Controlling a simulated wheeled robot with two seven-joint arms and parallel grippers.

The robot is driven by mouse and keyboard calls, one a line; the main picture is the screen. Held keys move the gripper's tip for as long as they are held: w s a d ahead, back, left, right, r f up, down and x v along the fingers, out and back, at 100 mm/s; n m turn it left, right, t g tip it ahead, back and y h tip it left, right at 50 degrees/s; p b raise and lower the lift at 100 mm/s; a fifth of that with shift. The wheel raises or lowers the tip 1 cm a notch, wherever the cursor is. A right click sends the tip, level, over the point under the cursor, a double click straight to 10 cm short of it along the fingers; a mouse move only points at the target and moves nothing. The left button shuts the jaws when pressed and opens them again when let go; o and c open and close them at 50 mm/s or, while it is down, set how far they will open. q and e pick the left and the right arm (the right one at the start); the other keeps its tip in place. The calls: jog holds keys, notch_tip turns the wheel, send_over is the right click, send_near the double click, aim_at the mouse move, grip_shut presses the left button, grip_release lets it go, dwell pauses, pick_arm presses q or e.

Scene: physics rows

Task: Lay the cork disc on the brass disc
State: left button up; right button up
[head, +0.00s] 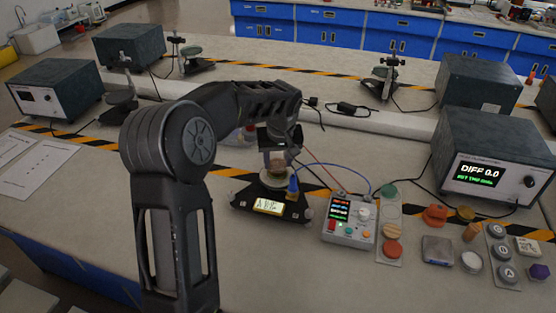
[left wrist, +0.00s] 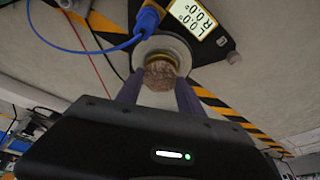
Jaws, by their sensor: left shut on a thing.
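My left gripper (head: 277,154) is shut on the cork disc, a brown speckled piece; the cork disc (left wrist: 160,75) shows between the two dark fingertips in the left wrist view. It is over the round pale plate (head: 275,181) of a small black levelling stand. A yellowish rim, which looks like the brass disc (left wrist: 160,55), shows on the plate just behind the cork disc in the left wrist view. The cork covers most of it, and I cannot tell whether the two touch. My right gripper is not in view.
The stand's lit display (head: 269,207) faces front. A blue lead and plug (head: 293,186) are close beside the plate. A grey control box (head: 349,220) stands to the right, then a strip of coloured discs (head: 391,231) and several small loose pieces. A meter (head: 490,160) stands far right.

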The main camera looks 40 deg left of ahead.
pick_arm(q)
jog(key=shift+f+b, duration=0.45)
jog(key=shift+f, duration=0.15)
dwell(0.3)
jog(key=o, duration=1.4)
jog(key=shift+r, duration=0.1)
jog(key=shift+r+p, duration=2.3)
jog(key=shift+r, duration=1.2)
